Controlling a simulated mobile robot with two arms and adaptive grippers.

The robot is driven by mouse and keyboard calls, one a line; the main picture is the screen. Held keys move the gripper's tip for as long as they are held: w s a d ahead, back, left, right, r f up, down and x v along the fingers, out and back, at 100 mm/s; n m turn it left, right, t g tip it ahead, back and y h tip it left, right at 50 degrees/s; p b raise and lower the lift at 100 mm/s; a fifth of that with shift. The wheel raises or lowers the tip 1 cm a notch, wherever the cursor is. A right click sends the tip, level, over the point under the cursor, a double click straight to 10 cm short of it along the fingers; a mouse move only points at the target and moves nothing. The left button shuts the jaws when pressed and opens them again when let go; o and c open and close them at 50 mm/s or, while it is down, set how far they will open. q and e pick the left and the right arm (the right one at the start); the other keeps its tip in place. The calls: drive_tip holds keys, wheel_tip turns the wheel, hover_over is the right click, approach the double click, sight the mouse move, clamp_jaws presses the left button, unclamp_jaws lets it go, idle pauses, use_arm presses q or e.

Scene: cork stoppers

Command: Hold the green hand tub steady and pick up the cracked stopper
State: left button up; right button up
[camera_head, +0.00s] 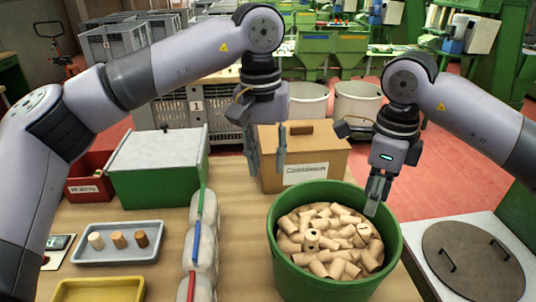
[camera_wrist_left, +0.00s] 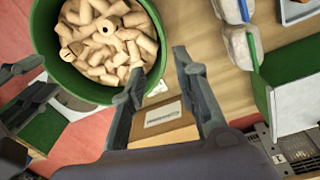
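The green hand tub (camera_head: 290,272) stands on the table, filled with tan cork stoppers. One stopper (camera_head: 312,237) shows dark marks on its end, and another (camera_head: 364,231) near the right side also looks dark-marked; I cannot tell for sure which is cracked. The tub also shows in the left wrist view (camera_wrist_left: 43,40). My left gripper (camera_head: 267,168) is open and empty, behind and left of the tub, in front of the cardboard box. My right gripper (camera_head: 377,203) is at the tub's back-right rim, its fingers a little apart; contact with the rim is unclear.
A cardboard box (camera_head: 332,160) stands behind the tub. Left are linked grey-white bags (camera_head: 203,245), a green bin with a white lid (camera_head: 155,185), a blue-grey tray (camera_head: 90,256) with three stoppers and a yellow tray (camera_head: 100,290). A round lid (camera_head: 475,262) lies right.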

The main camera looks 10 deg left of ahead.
sight(272, 216)
use_arm(q)
drive_tip(key=f, duration=1.1)
drive_tip(key=d+f, duration=0.1)
drive_tip(key=f, duration=0.5)
drive_tip(key=shift+d, duration=0.1)
drive_tip(key=shift+c, duration=0.6)
drive_tip(key=shift+r, duration=0.1)
clamp_jaws()
